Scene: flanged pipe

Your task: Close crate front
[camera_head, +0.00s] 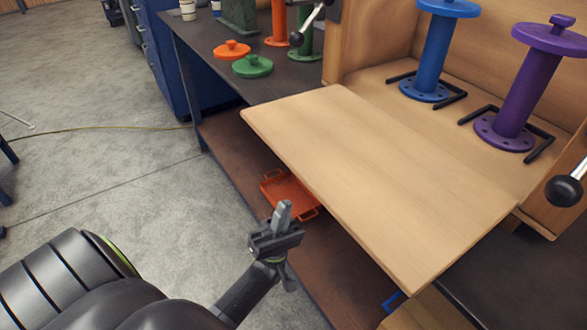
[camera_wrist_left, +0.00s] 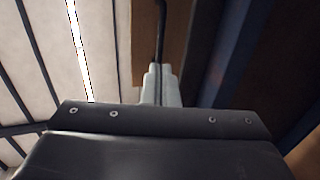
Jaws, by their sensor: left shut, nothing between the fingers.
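The wooden crate stands on the workbench at the upper right in the head view, with its side wall (camera_head: 378,38) upright. Its front panel (camera_head: 375,180) is folded down, lying about level and jutting past the bench's front edge. Inside stand a blue flanged pipe (camera_head: 432,55) and a purple flanged pipe (camera_head: 520,88), each by black brackets. My left gripper (camera_head: 283,212) is shut and empty, in front of the bench, left of the panel's outer edge and apart from it in the picture. Its closed fingers also show in the left wrist view (camera_wrist_left: 160,84). My right gripper is not in view.
An orange lid (camera_head: 231,49) and a green lid (camera_head: 252,66) lie on the bench left of the crate, near orange and green pipes. A red tray (camera_head: 288,193) sits on the lower shelf. Black ball-ended levers (camera_head: 565,190) flank the crate.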

